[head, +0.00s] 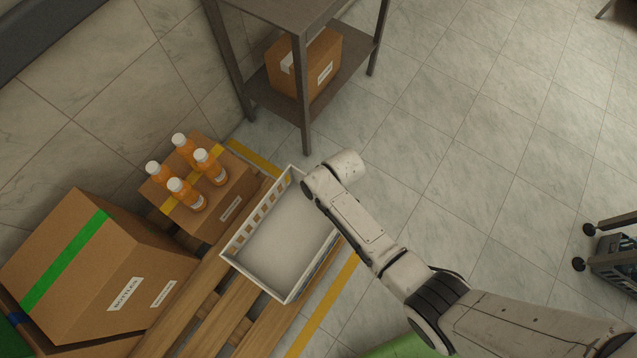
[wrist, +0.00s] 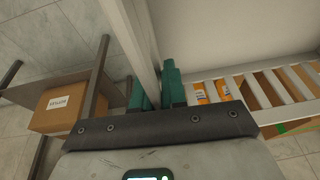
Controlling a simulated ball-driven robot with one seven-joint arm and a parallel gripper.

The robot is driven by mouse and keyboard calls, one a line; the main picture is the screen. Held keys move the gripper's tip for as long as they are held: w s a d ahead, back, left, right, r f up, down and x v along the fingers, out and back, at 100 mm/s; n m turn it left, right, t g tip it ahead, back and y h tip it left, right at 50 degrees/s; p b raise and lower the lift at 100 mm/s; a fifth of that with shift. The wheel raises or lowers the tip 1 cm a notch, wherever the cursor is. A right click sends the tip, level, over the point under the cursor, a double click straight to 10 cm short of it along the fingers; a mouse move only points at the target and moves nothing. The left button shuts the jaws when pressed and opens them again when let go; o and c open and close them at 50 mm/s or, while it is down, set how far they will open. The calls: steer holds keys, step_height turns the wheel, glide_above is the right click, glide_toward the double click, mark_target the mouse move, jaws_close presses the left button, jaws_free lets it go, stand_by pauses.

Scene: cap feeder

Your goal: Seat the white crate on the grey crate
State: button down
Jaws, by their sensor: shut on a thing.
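The white crate (head: 262,262) is empty and open-topped, with slotted sides, and shows over the wooden pallet in the head view. My arm reaches across its right side, and the arm's end hides the jaws there. In the wrist view my gripper (wrist: 157,82) has its green fingers on either side of the white crate's wall (wrist: 146,35), shut on it. The slotted far side of the crate shows at the right of that view. I cannot make out the grey crate under or beside the white one. Whether the white crate touches anything below is hidden.
A wooden pallet (head: 215,318) lies below, edged by yellow floor tape (head: 325,305). A carton (head: 222,212) with several orange bottles stands close left of the crate. A large green-taped carton (head: 110,270) is farther left. A dark shelf (head: 303,90) stands behind.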

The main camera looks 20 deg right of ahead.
steer(key=shift+f+b, duration=0.35)
steer(key=shift+f, duration=0.15)
stand_by(0.5)
steer(key=c, duration=1.1)
jaws_free()
steer(key=shift+s, duration=0.1)
steer(key=p+v, duration=0.1)
steer(key=v, duration=0.9)
steer(key=shift+d+r+p, duration=0.15)
steer(key=shift+r+p, duration=0.2)
